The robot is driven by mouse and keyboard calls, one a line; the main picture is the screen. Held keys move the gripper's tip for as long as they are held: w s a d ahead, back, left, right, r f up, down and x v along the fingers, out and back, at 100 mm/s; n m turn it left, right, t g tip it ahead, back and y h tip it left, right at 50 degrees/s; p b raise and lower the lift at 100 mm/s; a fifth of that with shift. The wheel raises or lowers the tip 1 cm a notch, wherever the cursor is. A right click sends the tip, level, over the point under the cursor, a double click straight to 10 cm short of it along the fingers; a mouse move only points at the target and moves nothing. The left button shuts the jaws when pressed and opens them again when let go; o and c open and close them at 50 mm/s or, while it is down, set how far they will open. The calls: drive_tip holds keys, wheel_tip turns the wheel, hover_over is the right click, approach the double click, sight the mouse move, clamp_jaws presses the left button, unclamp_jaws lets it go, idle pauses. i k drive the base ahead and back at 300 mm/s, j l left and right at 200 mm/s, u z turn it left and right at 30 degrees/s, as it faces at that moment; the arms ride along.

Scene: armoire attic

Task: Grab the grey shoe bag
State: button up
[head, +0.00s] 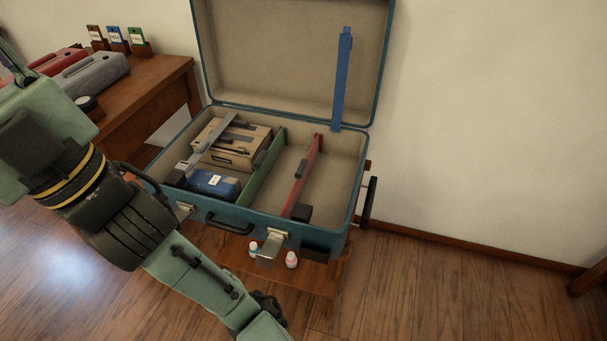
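A grey bag (90,78) with a rounded shape, which looks like the grey shoe bag, lies on the wooden desk at the left. A red bag (58,62) lies just behind it, partly hidden by it. My arm crosses the lower left of the head view, in front of the desk, and runs down to the bottom edge. Its far end is cut off there, and my gripper's fingers do not show. An open teal suitcase (228,224) stands right of the desk. Nothing visible touches the grey bag except the desk and perhaps the red bag.
The suitcase has a green divider (265,172) and a red divider (302,178). Its left side holds a tan box (232,158) and a blue pouch (212,184); its right compartment looks mostly empty. Floor is clear at right.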

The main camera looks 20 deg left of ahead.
sight(94, 73)
drive_tip(key=u, duration=1.55)
